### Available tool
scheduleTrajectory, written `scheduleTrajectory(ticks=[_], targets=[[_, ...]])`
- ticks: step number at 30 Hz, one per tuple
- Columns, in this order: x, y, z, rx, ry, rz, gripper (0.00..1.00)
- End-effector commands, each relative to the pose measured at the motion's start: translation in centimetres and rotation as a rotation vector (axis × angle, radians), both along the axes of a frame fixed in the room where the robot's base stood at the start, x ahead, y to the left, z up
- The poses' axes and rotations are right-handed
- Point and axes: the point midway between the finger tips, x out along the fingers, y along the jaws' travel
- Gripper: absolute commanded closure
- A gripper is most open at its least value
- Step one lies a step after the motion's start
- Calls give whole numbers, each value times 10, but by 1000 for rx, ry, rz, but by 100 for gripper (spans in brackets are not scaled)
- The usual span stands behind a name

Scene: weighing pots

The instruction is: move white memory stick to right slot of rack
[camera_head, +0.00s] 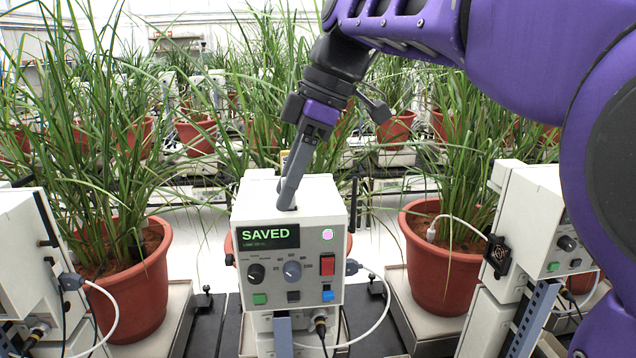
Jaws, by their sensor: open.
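My gripper (288,198) points down at the top of the white control box (250,205) in the middle. Its grey fingertips are at a dark opening in the box top. The jaws are open, though seen from this side the gap between them is hard to make out. I cannot make out the white memory stick; the fingers may hide it. The box's screen (268,237) reads "SAVED" in green, and a pink light (327,235) glows beside it. No rack with left and right slots can be clearly identified.
Potted plants stand left (137,290) and right (440,270) of the box, with long leaves reaching around my arm. More white boxes stand at the left edge (22,250) and at right (520,220). White cables (375,310) hang in front.

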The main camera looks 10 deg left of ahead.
Motion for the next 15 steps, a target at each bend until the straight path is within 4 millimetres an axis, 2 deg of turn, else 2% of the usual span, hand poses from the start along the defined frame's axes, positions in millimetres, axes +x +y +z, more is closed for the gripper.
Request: scheduleTrajectory(ticks=[3, 10, 11, 15], targets=[[0, 0, 0, 0, 0, 0, 56], [0, 0, 0, 0, 0, 0, 97], [0, 0, 0, 0, 0, 0, 100], [0, 0, 0, 0, 1, 0, 100]])
